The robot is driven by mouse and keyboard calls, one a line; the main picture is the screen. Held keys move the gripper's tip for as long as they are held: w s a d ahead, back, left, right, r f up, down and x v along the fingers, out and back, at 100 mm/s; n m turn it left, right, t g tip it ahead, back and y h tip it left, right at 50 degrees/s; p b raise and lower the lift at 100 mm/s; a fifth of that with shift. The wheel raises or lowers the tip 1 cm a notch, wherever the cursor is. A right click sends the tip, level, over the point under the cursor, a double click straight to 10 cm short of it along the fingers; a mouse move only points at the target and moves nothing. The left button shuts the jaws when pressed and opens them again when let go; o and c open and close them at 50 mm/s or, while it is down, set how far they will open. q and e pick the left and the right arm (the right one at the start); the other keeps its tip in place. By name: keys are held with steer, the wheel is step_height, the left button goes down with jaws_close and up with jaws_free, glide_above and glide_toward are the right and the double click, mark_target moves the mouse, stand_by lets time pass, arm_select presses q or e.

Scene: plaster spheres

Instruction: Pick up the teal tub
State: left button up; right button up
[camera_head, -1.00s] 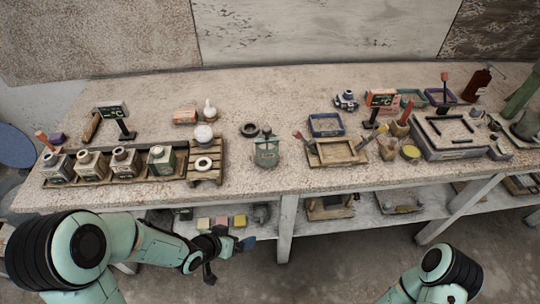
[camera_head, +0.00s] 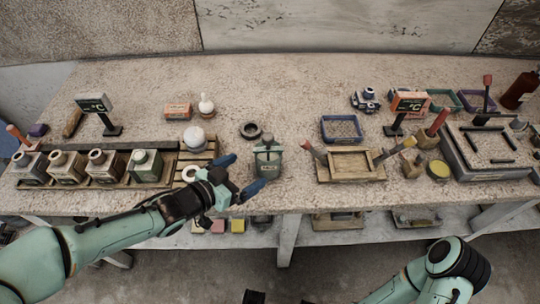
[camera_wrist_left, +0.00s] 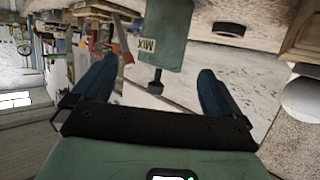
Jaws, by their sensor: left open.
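The teal tub (camera_head: 267,162) stands upright near the front edge of the table, a little right of the wooden rack. It has a dark top and a small label. In the left wrist view the tub (camera_wrist_left: 158,40) appears beyond the fingers, with the label reading MIX. My left gripper (camera_head: 243,176) is open and empty, just left of the tub and in front of it. In the left wrist view its two blue fingers (camera_wrist_left: 154,78) are spread, with the tub ahead between them and apart from them. My right gripper cannot be made out; only that arm shows at lower right.
A wooden rack with several bottles (camera_head: 104,167) and a white ball (camera_head: 194,137) stand left of the tub. A black ring (camera_head: 250,130) lies behind it. A wooden tray (camera_head: 351,164) with handled tools is to its right. The table behind the ring is clear.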

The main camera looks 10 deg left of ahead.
mark_target(260, 164)
arm_select(q)
steer(key=b+x, duration=0.1)
steer(key=x, duration=0.4)
steer(key=shift+w+d+f, duration=0.15)
steer(key=shift+w+f, duration=0.05)
steer(key=x, duration=0.5)
steer(key=shift+w+a+f, duration=0.15)
steer(key=shift+a, duration=0.1)
steer(key=shift+c, duration=0.3)
steer(key=c, duration=1.4)
steer(key=shift+o, duration=0.2)
steer(key=shift+r, duration=0.2)
